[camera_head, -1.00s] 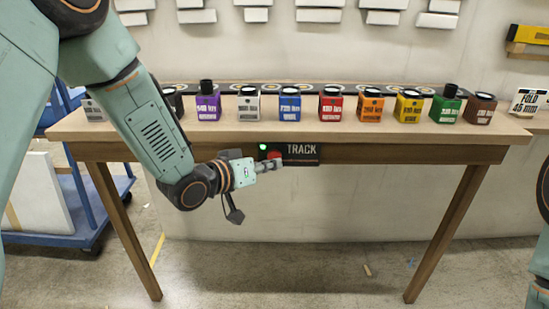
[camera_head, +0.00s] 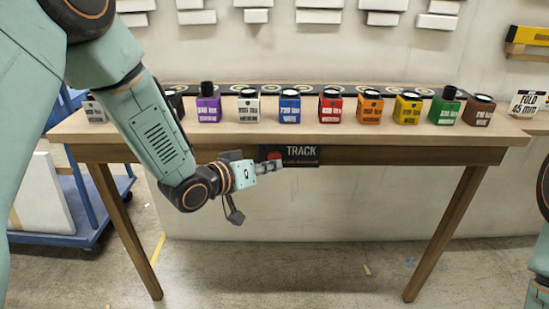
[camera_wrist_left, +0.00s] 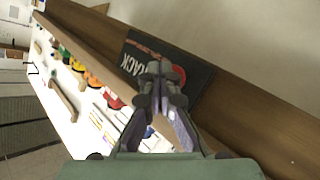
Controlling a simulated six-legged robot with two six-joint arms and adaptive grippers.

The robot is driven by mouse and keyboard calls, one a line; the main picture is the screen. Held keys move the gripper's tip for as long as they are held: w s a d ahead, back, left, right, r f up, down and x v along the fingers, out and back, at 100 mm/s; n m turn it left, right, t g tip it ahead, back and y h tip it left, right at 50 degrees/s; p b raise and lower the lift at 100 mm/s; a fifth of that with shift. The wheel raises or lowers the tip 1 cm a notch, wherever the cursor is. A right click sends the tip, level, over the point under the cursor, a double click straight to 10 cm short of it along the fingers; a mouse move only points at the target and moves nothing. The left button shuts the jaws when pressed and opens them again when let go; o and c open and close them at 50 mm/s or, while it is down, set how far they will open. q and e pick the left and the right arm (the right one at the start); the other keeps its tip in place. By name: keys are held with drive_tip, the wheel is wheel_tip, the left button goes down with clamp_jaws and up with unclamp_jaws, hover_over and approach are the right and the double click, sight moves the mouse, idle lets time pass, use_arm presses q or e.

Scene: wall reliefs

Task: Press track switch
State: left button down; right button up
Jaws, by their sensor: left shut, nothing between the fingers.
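The track switch is a black panel (camera_head: 303,154) marked TRACK on the front edge of the wooden table. Its red button (camera_head: 275,155) shows just above my left fingers. My left gripper (camera_head: 279,165) is shut and empty, its fingertips at the lower left part of the panel, at or just in front of the button. In the left wrist view the fingertips (camera_wrist_left: 160,72) overlap the panel (camera_wrist_left: 193,72), and part of the red button (camera_wrist_left: 180,76) shows beside them. Whether they touch it I cannot tell. No green light shows on the panel. My right gripper is out of view.
Several coloured labelled cubes, such as a red one (camera_head: 331,109) and a green one (camera_head: 445,109), stand on the table (camera_head: 400,141) along a dark track strip. A blue cart (camera_head: 85,236) stands at the left. The floor below the table is mostly clear.

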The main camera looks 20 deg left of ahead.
use_arm(q)
drive_tip(key=shift+s, duration=0.1)
drive_tip(key=shift+s+d+p, duration=0.2)
drive_tip(key=shift+s+d, duration=0.1)
drive_tip(key=shift+s, duration=0.65)
drive_tip(key=shift+s+d+p, duration=0.2)
drive_tip(key=shift+s+d, duration=0.05)
drive_tip(key=shift+s, duration=0.7)
drive_tip(key=shift+s+d+p, duration=0.2)
drive_tip(key=shift+s+d, duration=0.1)
drive_tip(key=shift+s, duration=0.65)
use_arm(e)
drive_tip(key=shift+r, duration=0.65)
